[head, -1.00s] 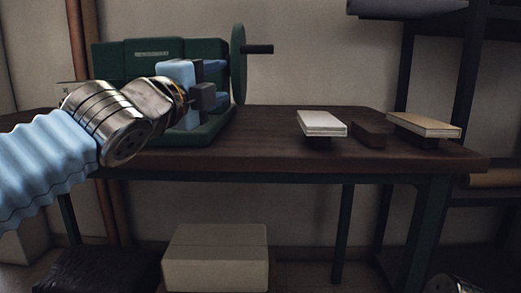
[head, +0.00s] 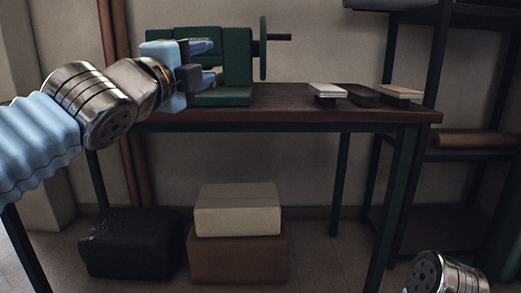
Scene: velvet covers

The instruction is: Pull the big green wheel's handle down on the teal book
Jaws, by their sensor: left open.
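The dark green press (head: 237,60) stands at the left end of the dark wooden table (head: 300,105). Its big green wheel (head: 263,50) is seen nearly edge-on at the press's right side. A dark handle (head: 280,37) sticks out to the right from the wheel's upper half. My left gripper (head: 211,62) is open, its two blue fingers pointing right in front of the press, left of the wheel and apart from the handle. No teal book can be made out; the gripper covers part of the press. My right gripper's fingers are not in view; only part of that arm shows at bottom right.
A white book (head: 327,90), a dark brown block (head: 361,96) and a tan book (head: 398,92) lie at the table's right. A shelf rack (head: 435,150) stands on the right. Boxes (head: 237,210) and a black bundle (head: 130,243) are under the table.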

